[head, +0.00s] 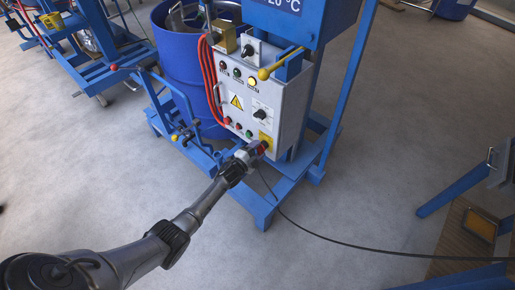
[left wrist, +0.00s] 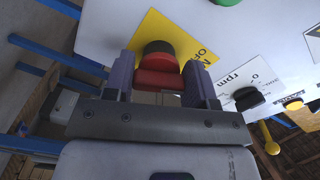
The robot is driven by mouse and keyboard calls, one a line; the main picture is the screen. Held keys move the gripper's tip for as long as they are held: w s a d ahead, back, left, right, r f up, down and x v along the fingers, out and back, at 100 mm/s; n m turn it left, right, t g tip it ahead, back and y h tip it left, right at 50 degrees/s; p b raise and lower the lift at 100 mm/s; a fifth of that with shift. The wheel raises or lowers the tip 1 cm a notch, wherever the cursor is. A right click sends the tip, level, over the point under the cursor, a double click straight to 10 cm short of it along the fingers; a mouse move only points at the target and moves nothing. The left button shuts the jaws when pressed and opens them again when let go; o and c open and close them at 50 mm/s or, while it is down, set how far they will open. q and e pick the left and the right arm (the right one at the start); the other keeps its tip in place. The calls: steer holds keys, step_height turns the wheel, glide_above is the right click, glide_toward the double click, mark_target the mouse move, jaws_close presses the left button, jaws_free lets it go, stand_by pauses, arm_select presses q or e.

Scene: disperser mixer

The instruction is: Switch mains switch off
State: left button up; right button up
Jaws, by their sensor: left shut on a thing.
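The mains switch is a red rotary knob (left wrist: 158,80) on a yellow plate (left wrist: 165,33), on the lower right of the grey control box (head: 284,108). In the head view the knob (head: 263,146) is partly hidden by my left gripper (head: 257,148). In the left wrist view the two fingers of my left gripper (left wrist: 160,85) stand on either side of the red knob and are shut on it. The yellow plate carries printed lettering, partly covered, so I cannot read the switch position surely. My right gripper is not in view.
A black rpm knob (left wrist: 249,98) sits close to the right finger. The box is on a blue frame (head: 264,207) beside a blue drum (head: 185,65). Orange-red hoses (head: 206,70) hang at its left. A black cable (head: 330,236) runs over the open floor.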

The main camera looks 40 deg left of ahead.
arm_select(q)
steer(key=shift+n+p, duration=0.45)
steer(key=shift+n, duration=1.45)
steer(key=shift+d, duration=0.1)
steer(key=o, duration=0.9)
steer(key=shift+o, duration=0.2)
steer(key=shift+s, duration=0.1)
